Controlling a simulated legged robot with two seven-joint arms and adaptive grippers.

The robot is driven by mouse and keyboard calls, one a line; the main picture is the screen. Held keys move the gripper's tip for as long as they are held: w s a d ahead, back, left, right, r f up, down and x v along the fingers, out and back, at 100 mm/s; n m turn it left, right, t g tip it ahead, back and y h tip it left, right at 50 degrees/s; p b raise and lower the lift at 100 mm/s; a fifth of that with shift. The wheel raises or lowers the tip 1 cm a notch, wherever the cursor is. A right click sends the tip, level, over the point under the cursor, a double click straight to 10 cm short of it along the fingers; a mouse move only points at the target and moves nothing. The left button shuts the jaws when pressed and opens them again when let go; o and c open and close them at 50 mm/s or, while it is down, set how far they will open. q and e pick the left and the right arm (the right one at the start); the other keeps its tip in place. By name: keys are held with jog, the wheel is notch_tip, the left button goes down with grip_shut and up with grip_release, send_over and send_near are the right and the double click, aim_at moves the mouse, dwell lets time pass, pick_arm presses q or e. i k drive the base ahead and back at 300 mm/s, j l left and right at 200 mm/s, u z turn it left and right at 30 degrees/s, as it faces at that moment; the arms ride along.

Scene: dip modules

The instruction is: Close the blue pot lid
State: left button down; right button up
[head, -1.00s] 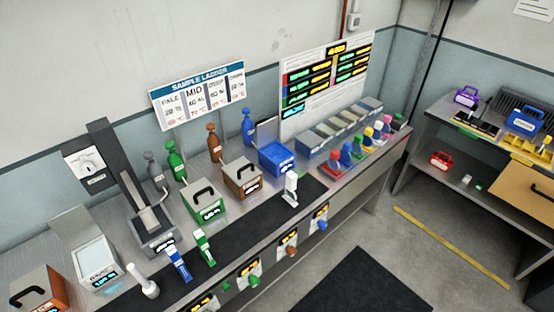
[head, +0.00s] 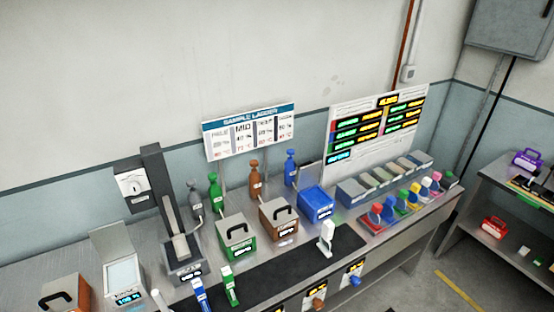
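The blue pot (head: 316,206) is a blue box with a display label on its front, standing on the steel bench right of the brown pot (head: 279,220). No black handle shows on top of the blue pot, unlike the brown pot and the green pot (head: 237,238). Neither of my grippers is in view.
A blue bottle (head: 291,169) stands behind the blue pot. A white handheld tool (head: 326,238) stands in front on the black mat (head: 270,272). Grey bins (head: 385,180) and several coloured bottles are to the right. A side bench (head: 490,190) stands at far right.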

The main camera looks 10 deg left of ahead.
aim_at(309, 171)
jog(key=i+l+u, duration=0.2)
jog(key=l, duration=0.15)
jog(key=i+l+u, duration=0.15)
jog(key=l, duration=0.15)
jog(key=i+l+u, duration=0.2)
jog(key=l, duration=0.2)
jog(key=l+u, duration=0.15)
jog(key=l, duration=0.2)
jog(key=i, duration=0.05)
